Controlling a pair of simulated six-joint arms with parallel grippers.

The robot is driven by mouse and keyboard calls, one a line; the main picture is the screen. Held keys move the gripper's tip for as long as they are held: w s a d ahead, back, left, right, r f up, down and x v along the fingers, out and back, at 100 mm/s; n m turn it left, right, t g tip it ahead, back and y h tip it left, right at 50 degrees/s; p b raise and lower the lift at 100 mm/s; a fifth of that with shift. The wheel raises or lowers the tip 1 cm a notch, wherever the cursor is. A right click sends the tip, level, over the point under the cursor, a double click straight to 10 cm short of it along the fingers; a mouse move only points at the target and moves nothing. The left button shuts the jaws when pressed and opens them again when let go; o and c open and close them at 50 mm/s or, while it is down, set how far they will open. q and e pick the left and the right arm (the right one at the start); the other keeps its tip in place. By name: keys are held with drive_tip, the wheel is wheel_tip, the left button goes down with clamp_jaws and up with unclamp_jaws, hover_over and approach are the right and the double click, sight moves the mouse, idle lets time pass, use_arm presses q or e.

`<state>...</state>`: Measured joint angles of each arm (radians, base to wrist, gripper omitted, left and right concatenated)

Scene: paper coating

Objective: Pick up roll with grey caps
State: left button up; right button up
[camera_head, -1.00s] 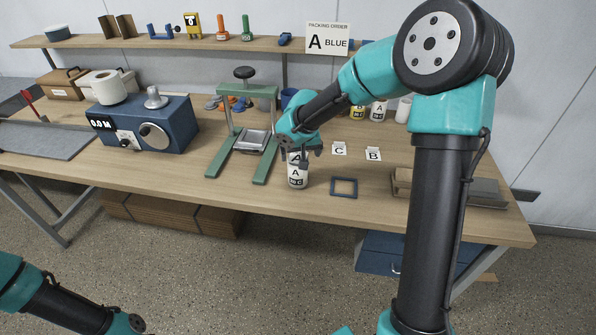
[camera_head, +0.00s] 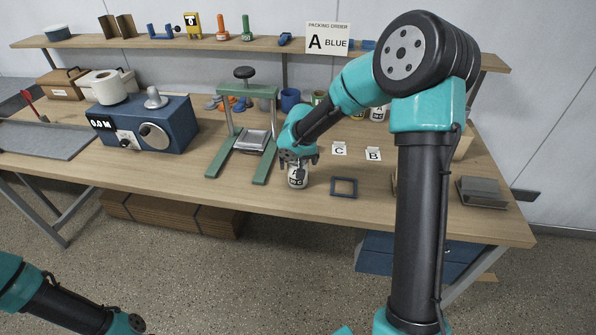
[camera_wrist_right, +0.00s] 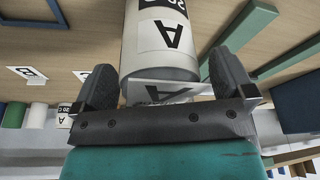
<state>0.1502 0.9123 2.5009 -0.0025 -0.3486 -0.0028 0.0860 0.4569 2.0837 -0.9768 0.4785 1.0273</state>
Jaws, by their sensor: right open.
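A white roll (camera_head: 298,181) with a black letter A and a dark "20 C" mark stands upright near the table's front edge. My right gripper (camera_head: 299,158) is over its top, pointing down and hiding its upper end.
A green press stand (camera_head: 223,137) is close on the left. A dark square frame (camera_head: 344,195) lies to the right, near cards C (camera_head: 339,149) and B (camera_head: 373,154). More rolls (camera_head: 378,114) stand behind, partly hidden by my arm.

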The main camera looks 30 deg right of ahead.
drive_tip(key=shift+c, duration=0.3)
drive_tip(key=c, duration=1.6)
drive_tip(key=shift+r, duration=0.15)
drive_tip(key=shift+c, duration=0.2)
drive_tip(key=shift+r, duration=1.7)
drive_tip(key=s+a+r, duration=0.1)
drive_tip(key=s+a, duration=0.7)
drive_tip(key=s, duration=0.5)
drive_tip(key=shift+s+r, duration=0.15)
drive_tip(key=shift+s, duration=0.2)
drive_tip(key=shift+a, duration=0.1)
